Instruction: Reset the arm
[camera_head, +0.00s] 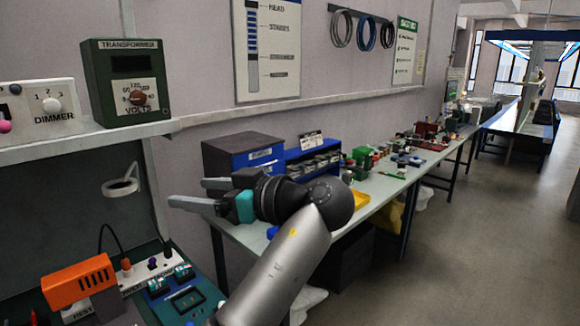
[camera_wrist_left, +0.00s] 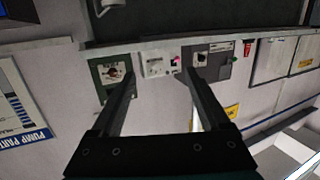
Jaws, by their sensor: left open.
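My left arm (camera_head: 283,265) rises from the bottom of the head view and bends at a dark wrist joint. My left gripper (camera_head: 187,192) points left, in the air in front of the wall below the shelf, with its grey fingers apart and nothing between them. In the left wrist view the two dark fingers of my left gripper (camera_wrist_left: 158,72) are also spread. Past them are a green transformer box (camera_wrist_left: 115,72) and a white dimmer (camera_wrist_left: 155,63) with a pink knob, both apart from the fingers. My right gripper is not in either view.
The transformer (camera_head: 128,82) and dimmer (camera_head: 38,107) stand on a wall shelf (camera_head: 85,138) at the left. An orange tool (camera_head: 78,283) is below. A long workbench (camera_head: 385,188) with blue bins (camera_head: 310,160) lies behind my arm. The floor (camera_head: 485,250) at right is clear.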

